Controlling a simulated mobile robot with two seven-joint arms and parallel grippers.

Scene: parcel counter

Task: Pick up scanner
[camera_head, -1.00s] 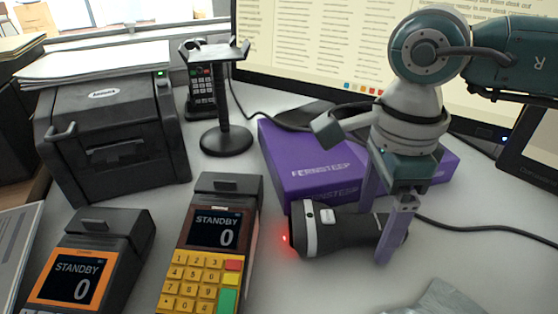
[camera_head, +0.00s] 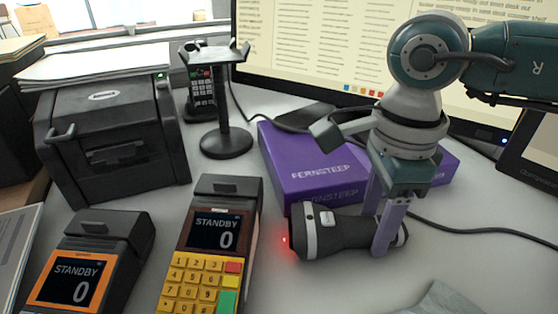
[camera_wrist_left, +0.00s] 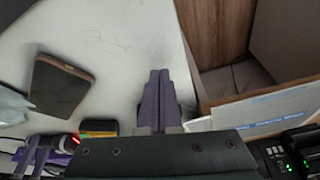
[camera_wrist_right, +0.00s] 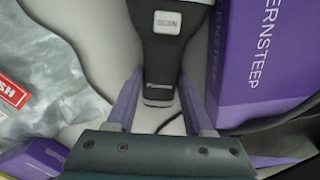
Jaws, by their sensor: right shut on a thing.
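The scanner (camera_head: 338,234) is a black handheld with a light grey band and a red glowing light at its left end. It lies on the counter in front of the purple box. My right gripper (camera_head: 384,228) is shut on its handle near the right end. In the right wrist view the scanner's handle (camera_wrist_right: 160,72) lies between the two purple fingers (camera_wrist_right: 158,105). My left gripper is outside the head view; in the left wrist view its fingers (camera_wrist_left: 157,100) are together and empty, above the counter's edge.
A purple box (camera_head: 305,165) is right behind the scanner. A black stand (camera_head: 226,140) is at the back. Two payment terminals (camera_head: 218,240) (camera_head: 85,265) are to the left, a printer (camera_head: 112,140) behind them. A crumpled silvery bag (camera_head: 440,300) is at the front right.

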